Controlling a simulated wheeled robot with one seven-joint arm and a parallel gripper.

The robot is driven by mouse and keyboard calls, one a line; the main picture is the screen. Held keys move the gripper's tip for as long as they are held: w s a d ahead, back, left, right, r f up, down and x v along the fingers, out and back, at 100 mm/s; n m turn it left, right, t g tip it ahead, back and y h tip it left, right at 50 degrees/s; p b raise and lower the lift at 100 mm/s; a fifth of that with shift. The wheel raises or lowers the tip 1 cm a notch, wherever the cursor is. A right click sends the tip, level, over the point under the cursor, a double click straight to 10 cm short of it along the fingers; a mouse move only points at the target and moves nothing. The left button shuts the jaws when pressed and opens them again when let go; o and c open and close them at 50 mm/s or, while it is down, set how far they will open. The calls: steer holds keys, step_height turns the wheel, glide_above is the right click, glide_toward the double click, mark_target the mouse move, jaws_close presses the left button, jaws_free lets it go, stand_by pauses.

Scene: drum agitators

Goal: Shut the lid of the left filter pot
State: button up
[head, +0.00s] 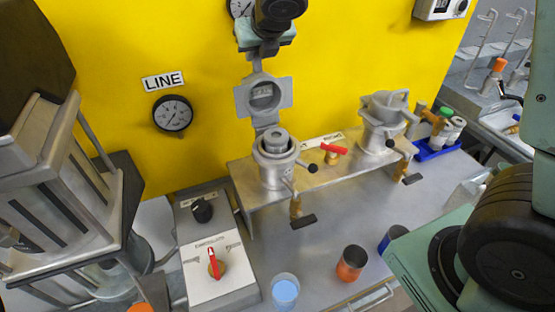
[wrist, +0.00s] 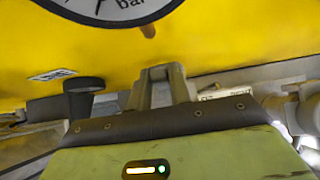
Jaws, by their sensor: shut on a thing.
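The left filter pot (head: 271,165) stands on the metal bench stand, its round mouth uncovered. Its lid (head: 284,93), a grey disc with side tabs, stands upright behind the pot, in front of the yellow wall. My gripper (head: 257,66) comes down from above and its fingers meet the lid's upper edge. In the wrist view my gripper (wrist: 160,72) has its fingers close together; it is shut on the lid, though the contact is hard to make out there.
The right filter pot (head: 382,120) stands on the same stand, with a red-handled valve (head: 334,149) between the pots. A control box (head: 220,265) is at front left. Cups (head: 352,263) stand in front. A gauge (head: 172,114) is on the wall.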

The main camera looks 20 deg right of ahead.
steer(key=shift+s, duration=0.1)
stand_by(0.3)
steer(key=shift+s+r+b, duration=0.2)
steer(key=shift+s, duration=0.9)
steer(key=shift+s+r+b, duration=0.15)
steer(key=shift+s, duration=0.9)
steer(key=shift+s, duration=0.1)
steer(key=shift+s+f+b, duration=0.15)
steer(key=shift+s+b, duration=0.25)
steer(key=shift+s, duration=0.7)
steer(key=shift+s+f+b, duration=0.1)
steer(key=shift+s+b, duration=0.25)
steer(key=shift+s, duration=0.75)
steer(key=shift+s+f+b, duration=0.3)
steer(key=shift+s+b, duration=0.05)
steer(key=shift+s, duration=0.35)
steer(key=shift+s+f+b, duration=0.25)
steer(key=shift+s+b, duration=0.05)
steer(key=shift+s, duration=0.4)
steer(key=shift+s+f+b, duration=0.3)
steer(key=shift+s+b, duration=0.05)
steer(key=shift+s, duration=0.35)
